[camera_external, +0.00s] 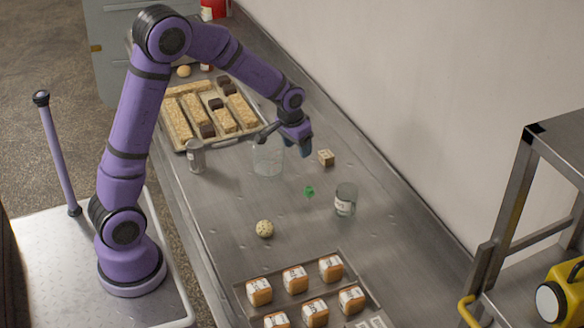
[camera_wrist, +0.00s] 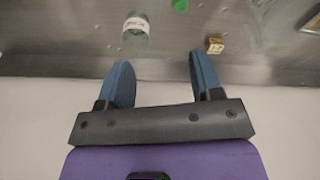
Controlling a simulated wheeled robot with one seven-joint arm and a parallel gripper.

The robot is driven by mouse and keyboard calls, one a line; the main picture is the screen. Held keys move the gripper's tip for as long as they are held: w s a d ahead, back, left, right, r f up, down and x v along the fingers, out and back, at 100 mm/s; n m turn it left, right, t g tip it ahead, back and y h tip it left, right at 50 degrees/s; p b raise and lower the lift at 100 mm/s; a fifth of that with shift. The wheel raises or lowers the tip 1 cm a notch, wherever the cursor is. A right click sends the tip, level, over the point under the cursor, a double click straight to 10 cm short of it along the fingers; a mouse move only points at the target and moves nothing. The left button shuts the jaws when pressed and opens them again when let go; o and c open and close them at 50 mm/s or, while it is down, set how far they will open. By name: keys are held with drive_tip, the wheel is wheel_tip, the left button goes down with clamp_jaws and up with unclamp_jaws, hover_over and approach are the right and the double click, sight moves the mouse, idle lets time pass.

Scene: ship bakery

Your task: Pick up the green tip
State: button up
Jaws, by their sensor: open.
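The green tip (camera_external: 309,191) is a small green piece lying on the steel counter, left of a labelled jar (camera_external: 345,203). In the wrist view the green tip (camera_wrist: 180,4) shows at the top edge, partly cut off. My gripper (camera_external: 305,150) is above the counter, farther back than the tip and apart from it. In the wrist view my gripper (camera_wrist: 163,65) has its two blue fingers spread with nothing between them.
A small wooden cube (camera_external: 326,158) stands near my gripper. A clear glass (camera_external: 267,163) and a metal shaker (camera_external: 196,158) stand left. A speckled ball (camera_external: 265,229) lies in front, before a tray (camera_external: 345,261) of packaged loaves. A tray of bars (camera_external: 185,147) is behind.

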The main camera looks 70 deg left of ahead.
drive_tip(key=n+g, duration=0.1)
approach(309, 189)
drive_tip(key=f, duration=0.1)
wheel_tip(309, 189, down, 6)
drive_tip(key=shift+w+d, duration=0.1)
drive_tip(key=shift+w+a+f, duration=0.1)
drive_tip(key=shift+w+f, duration=0.05)
drive_tip(key=shift+f, duration=0.75)
drive_tip(key=shift+w+a+f, duration=0.15)
drive_tip(key=shift+w+f, duration=0.05)
drive_tip(key=shift+f, duration=0.7)
drive_tip(key=shift+w+a+f, duration=0.1)
drive_tip(key=shift+w+f, duration=0.05)
drive_tip(key=shift+f, duration=0.75)
drive_tip(key=shift+c, duration=0.4)
drive_tip(key=c, duration=0.7)
